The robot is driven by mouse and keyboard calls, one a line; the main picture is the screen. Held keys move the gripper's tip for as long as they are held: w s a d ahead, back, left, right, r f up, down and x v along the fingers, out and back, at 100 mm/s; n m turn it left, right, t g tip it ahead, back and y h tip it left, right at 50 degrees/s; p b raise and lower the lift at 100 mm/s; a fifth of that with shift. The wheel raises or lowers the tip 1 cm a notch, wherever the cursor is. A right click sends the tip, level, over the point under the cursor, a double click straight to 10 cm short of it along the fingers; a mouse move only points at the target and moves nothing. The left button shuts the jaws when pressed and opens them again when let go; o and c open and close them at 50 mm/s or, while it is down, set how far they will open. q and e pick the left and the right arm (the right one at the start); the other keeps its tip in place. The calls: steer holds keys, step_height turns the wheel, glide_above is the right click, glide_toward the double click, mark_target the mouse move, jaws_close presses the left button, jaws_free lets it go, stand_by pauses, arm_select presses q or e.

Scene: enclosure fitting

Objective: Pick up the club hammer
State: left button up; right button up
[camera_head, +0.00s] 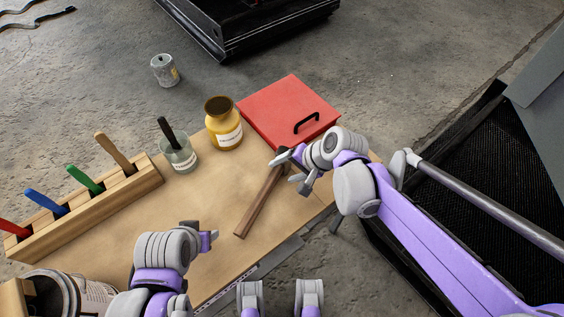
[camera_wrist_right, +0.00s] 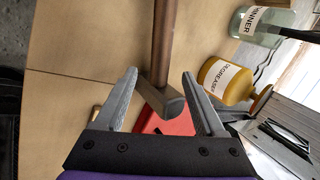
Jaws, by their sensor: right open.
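The club hammer (camera_head: 259,205) lies on the wooden worktop (camera_head: 215,205), its brown handle slanting toward the front. Its head is mostly hidden behind my right gripper in the head view. In the right wrist view the handle (camera_wrist_right: 164,40) runs up from the dark metal head (camera_wrist_right: 160,101). My right gripper (camera_head: 289,168) is open over the head end; in the right wrist view its fingers (camera_wrist_right: 159,75) stand on either side of the hammer, with gaps showing. My left gripper (camera_head: 208,239) is over the worktop's front left; its jaws are not clear.
A red box (camera_head: 284,103) with a black handle is behind the hammer. A yellow degreaser jar (camera_head: 223,124) and a glass thinner jar (camera_head: 178,156) stand left of it. A wooden rack (camera_head: 90,212) holds several coloured-handled tools. A can (camera_head: 165,70) stands on the floor.

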mark_target(278, 173)
steer(key=b+x, duration=0.1)
steer(key=x, duration=0.4)
steer(key=shift+w+f, duration=0.2)
steer(key=shift+w, duration=0.05)
jaws_close()
stand_by(1.2)
